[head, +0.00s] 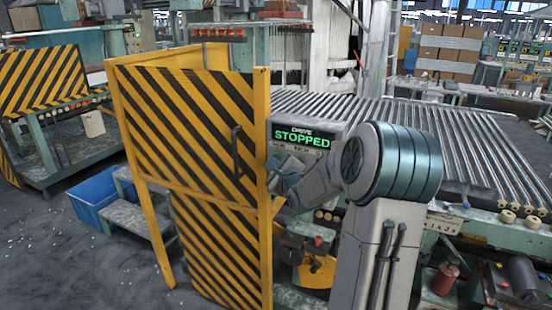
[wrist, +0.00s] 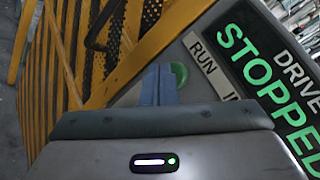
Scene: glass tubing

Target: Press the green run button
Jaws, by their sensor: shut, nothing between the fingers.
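The green run button (wrist: 179,73) shows in the wrist view, round and partly covered by my fingers, beside a white label reading RUN (wrist: 199,52). My gripper (wrist: 160,70) is shut and empty, its fingertips at the left edge of the button in the picture. I cannot tell whether they touch it. The dark display (wrist: 275,75) to the right reads DRIVE STOPPED in green and white letters. In the head view the display (head: 302,136) stands just above my gripper (head: 274,170). The button is hidden there behind my gripper and arm.
A yellow-and-black striped guard door (head: 190,140) with a dark handle stands close to the left of my gripper. A roller conveyor (head: 460,140) lies behind my arm to the right. A blue bin (head: 97,195) sits on the floor at left.

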